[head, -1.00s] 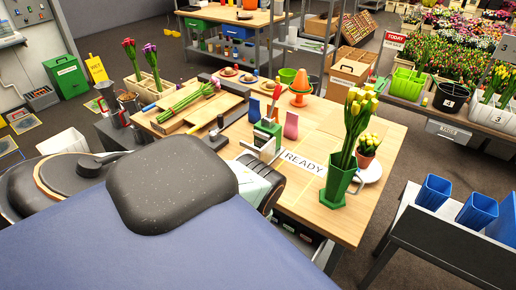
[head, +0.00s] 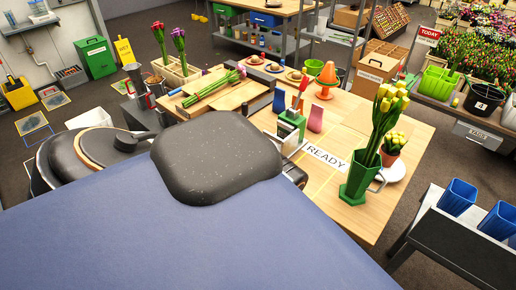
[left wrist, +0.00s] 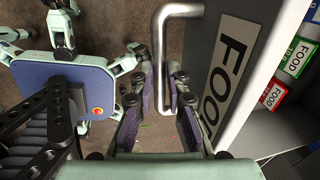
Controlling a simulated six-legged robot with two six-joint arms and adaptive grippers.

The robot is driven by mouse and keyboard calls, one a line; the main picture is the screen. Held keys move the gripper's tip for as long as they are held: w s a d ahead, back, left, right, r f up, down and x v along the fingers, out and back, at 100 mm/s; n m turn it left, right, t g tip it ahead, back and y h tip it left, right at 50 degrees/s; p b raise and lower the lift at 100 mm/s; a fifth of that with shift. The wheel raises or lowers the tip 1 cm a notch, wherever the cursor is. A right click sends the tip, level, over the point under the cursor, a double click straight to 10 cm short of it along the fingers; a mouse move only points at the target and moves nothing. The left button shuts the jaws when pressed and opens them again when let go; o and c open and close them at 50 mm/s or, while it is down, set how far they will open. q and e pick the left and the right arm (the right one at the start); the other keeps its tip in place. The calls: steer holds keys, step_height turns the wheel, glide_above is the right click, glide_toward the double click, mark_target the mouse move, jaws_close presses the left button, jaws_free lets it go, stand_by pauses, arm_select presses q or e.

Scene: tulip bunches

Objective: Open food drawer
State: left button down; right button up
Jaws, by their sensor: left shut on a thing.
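The metal bar handle (left wrist: 181,9) of the food drawer is in the left wrist view. My left gripper (left wrist: 165,92) is shut on the handle, one finger on each side of it. The drawer's grey front with its FOOD label (left wrist: 229,65) is just right of the handle. Beyond the front, the drawer (left wrist: 222,145) stands open. Red, green and blue FOOD packets (left wrist: 296,57) show inside. In the head view my own body hides the drawer and left gripper. My right gripper is in neither view.
A grey stand with blue buckets (head: 459,196) is at the right. Dark floor lies between them.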

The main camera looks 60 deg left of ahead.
arm_select(q)
steer(key=shift+w, duration=0.15)
steer(key=c, duration=1.3)
jaws_free()
steer(key=shift+c, duration=0.2)
steer(key=shift+r, duration=0.1)
step_height(320, 180, up, 12)
steer(key=s, duration=0.2)
steer(key=shift+s+d, duration=0.15)
steer(key=shift+d, duration=0.15)
steer(key=shift+f, duration=0.25)
steer(key=shift+w+a+f, duration=0.1)
steer(key=shift+w+f, duration=0.25)
steer(key=shift+f, duration=1.6)
steer(key=shift+w+a+f, duration=0.1)
steer(key=shift+w+f, duration=0.2)
steer(key=shift+f, duration=1.6)
steer(key=shift+w+a+f, duration=0.1)
steer(key=shift+w+f, duration=0.25)
steer(key=shift+f, duration=1.6)
